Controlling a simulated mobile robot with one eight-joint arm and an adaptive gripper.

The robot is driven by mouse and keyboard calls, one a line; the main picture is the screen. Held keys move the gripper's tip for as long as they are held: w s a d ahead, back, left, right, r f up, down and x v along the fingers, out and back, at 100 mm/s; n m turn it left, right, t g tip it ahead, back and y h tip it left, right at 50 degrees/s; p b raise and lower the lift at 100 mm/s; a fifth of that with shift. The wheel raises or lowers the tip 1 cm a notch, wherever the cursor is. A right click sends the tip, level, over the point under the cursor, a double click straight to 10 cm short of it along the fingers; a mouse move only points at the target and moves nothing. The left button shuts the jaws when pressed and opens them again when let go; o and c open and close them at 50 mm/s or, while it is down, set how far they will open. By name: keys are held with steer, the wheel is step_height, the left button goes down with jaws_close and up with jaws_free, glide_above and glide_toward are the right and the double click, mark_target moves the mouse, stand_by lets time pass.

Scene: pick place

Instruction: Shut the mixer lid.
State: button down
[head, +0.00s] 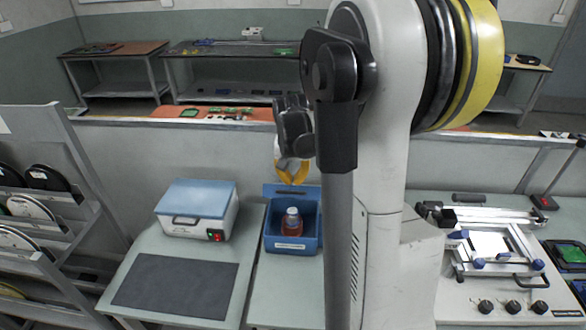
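The mixer (195,228) is most likely the white box with a front handle and a red-lit switch, on the left bench. Its blue lid (198,197) lies over the top and looks down or nearly down; I cannot tell if a small gap remains. My gripper (291,181), with yellow fingers, hangs to the right of the mixer, above the back of a blue bin. It is apart from the lid. My arm partly hides it, and the finger gap is too small to read. I see nothing held in it.
The blue bin (271,243) holds a bottle of reddish liquid (291,223). A dark mat (176,284) lies in front of the mixer. A rack of discs (35,215) stands at left. A white frame device (490,246) is on the right bench. A low wall runs behind.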

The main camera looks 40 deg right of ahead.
steer(key=shift+s+a+f, duration=0.15)
steer(key=shift+a+f, duration=0.05)
steer(key=shift+f, duration=0.25)
steer(key=s+a+f+t+h+b, duration=0.2)
steer(key=s+a+f+b, duration=0.1)
steer(key=f+b, duration=0.4)
steer(key=s+a+f+t+h+b, duration=0.1)
steer(key=s+a+f+h+b, duration=0.1)
steer(key=f+b, duration=0.6)
steer(key=shift+s+a+t, duration=0.4)
steer(key=shift+s+a, duration=0.15)
steer(key=shift+a, duration=0.5)
steer(key=shift+r, duration=0.1)
